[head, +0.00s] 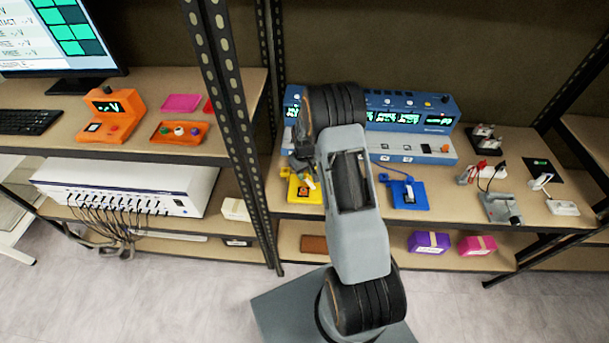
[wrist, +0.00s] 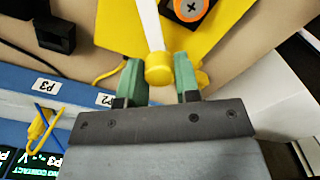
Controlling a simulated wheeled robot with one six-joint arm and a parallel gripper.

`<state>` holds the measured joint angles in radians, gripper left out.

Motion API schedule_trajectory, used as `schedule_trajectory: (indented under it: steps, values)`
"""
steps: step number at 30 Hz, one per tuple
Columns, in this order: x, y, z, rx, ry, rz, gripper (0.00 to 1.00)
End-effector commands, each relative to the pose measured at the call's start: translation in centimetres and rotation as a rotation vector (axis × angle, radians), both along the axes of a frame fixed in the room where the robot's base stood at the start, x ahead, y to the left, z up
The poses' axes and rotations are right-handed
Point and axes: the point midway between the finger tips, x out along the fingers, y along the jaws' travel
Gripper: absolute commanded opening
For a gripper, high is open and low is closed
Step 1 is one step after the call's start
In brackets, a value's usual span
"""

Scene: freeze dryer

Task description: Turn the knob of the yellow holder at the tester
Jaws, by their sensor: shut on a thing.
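The yellow holder (head: 307,196) lies on the shelf in front of the blue tester (head: 437,115), left of my arm in the head view. In the wrist view its yellow plate (wrist: 220,40) carries an orange disc with a cross (wrist: 190,8). A white lever (wrist: 148,25) runs to the round yellow knob (wrist: 158,68). My gripper (wrist: 159,78) is shut on the knob, with one green fingertip on each side. In the head view my arm hides part of the holder and tester, and the knob cannot be made out.
A blue holder (head: 406,194) lies right of my arm. Farther right are a grey fixture (head: 501,208) and a white block (head: 562,207). An orange device (head: 112,115) and a tray (head: 180,133) stand on the left shelf. A dark shelf post (head: 226,110) rises left of the holder.

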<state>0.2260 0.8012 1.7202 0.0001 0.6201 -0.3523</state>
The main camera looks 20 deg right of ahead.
Motion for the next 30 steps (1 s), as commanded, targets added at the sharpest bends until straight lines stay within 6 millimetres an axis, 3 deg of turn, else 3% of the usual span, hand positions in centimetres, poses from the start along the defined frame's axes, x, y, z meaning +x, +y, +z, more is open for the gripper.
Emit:
schedule_trajectory:
  steps: [15, 30]
  values:
    - [0.03, -0.04, -0.23, 0.000, -0.002, -0.439, 0.06]
    - [0.02, -0.04, -0.03, 0.000, -0.001, -0.641, 0.06]
